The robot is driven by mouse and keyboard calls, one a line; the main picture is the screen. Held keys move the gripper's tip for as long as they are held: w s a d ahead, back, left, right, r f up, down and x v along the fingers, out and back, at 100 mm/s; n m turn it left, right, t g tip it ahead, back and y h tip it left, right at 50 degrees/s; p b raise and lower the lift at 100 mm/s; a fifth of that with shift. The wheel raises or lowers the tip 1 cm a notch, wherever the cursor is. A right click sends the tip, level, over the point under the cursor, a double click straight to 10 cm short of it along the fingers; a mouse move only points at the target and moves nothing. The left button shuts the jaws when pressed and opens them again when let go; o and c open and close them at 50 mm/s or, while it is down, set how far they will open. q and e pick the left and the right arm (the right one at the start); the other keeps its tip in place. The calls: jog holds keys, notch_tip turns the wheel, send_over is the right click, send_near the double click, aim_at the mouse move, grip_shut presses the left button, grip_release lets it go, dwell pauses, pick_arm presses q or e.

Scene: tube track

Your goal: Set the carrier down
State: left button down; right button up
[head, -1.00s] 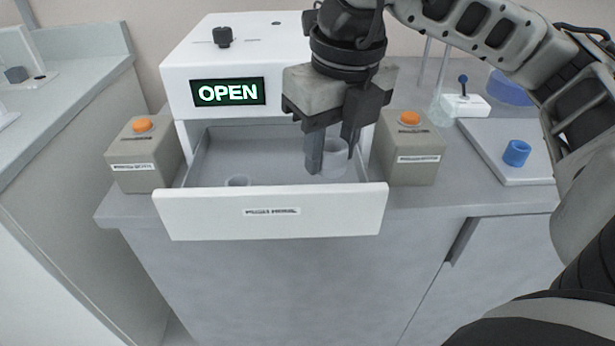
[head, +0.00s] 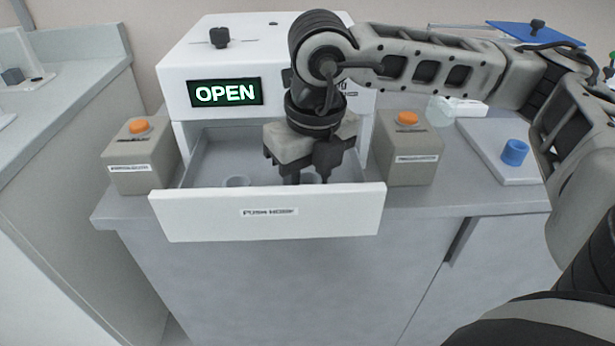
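My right gripper (head: 307,178) points down into the open white drawer (head: 215,215), in its right half, with its fingertips low behind the front panel. A small piece of a pale round thing (head: 311,178), perhaps the carrier, shows between the fingers. The gripper hides most of it, so I cannot tell whether the fingers press on it or whether it rests on the drawer floor. A pale ring (head: 237,181) sits in the left part of the drawer. My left gripper is out of view.
The white housing (head: 185,75) above the drawer has a lit "OPEN" display (head: 226,92). Boxes with orange buttons flank the drawer, one left (head: 142,160) and one right (head: 410,150). A blue ring-shaped piece (head: 514,152) stands on a pale pad (head: 485,140) at right.

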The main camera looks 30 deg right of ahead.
jog(key=o, duration=0.6)
jog(key=shift+f, duration=0.25)
jog(key=shift+c, duration=0.2)
jog(key=o, duration=0.4)
jog(key=shift+r, duration=0.1)
jog(key=shift+r, duration=0.2)
pick_arm(q)
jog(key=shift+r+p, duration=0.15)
jog(key=shift+p, duration=0.45)
pick_arm(e)
jog(key=r, duration=0.4)
jog(key=s+r, duration=0.1)
jog(key=r, duration=0.7)
jog(key=shift+s, duration=0.25)
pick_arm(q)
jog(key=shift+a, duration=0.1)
pick_arm(e)
jog(key=shift+f, duration=0.1)
